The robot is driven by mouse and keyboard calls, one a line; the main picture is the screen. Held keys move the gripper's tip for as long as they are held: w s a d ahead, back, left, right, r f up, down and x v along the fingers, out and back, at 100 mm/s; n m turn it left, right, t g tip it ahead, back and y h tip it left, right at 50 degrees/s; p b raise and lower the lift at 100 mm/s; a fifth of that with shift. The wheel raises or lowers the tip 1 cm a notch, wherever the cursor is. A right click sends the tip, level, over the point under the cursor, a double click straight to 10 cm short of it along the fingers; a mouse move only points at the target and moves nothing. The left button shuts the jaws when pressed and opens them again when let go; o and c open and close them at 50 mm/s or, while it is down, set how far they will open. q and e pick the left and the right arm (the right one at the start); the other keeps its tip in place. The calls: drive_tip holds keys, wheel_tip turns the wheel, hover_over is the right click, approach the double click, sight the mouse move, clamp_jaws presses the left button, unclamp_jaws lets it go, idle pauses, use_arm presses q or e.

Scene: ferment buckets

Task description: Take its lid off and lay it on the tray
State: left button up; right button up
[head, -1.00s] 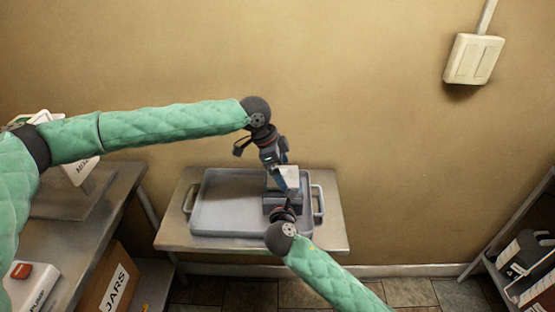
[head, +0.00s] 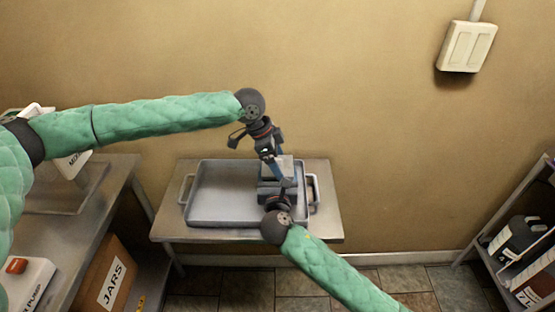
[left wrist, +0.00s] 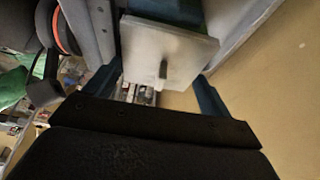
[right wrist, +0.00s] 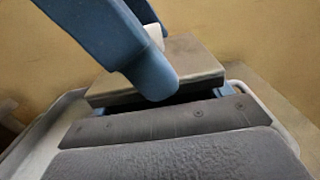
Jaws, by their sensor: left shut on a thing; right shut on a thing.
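A grey bucket (head: 266,191) stands at the right end of the grey tray (head: 222,190). Its flat square lid (head: 285,163) shows above it as a paler plate. The left wrist view shows the lid (left wrist: 190,48) with a small knob, and the right wrist view shows it (right wrist: 185,62) as a slab with a dark strip below. My left gripper (head: 273,168) reaches down from above and is shut at the lid. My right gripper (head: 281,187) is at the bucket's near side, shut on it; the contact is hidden. I cannot tell whether lid and bucket touch.
The tray lies on a small metal table (head: 165,228) against the wall; its left part is empty. A workbench (head: 118,180) stands at the left, with a box marked JARS (head: 108,282) below. A shelf with dark jugs (head: 517,240) stands at the far right.

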use_arm(q)
drive_tip(key=shift+r, duration=0.35)
drive_tip(key=shift+r, duration=0.4)
drive_tip(key=shift+r, duration=0.45)
drive_tip(key=shift+r, duration=1.9)
use_arm(e)
drive_tip(key=o, duration=1.4)
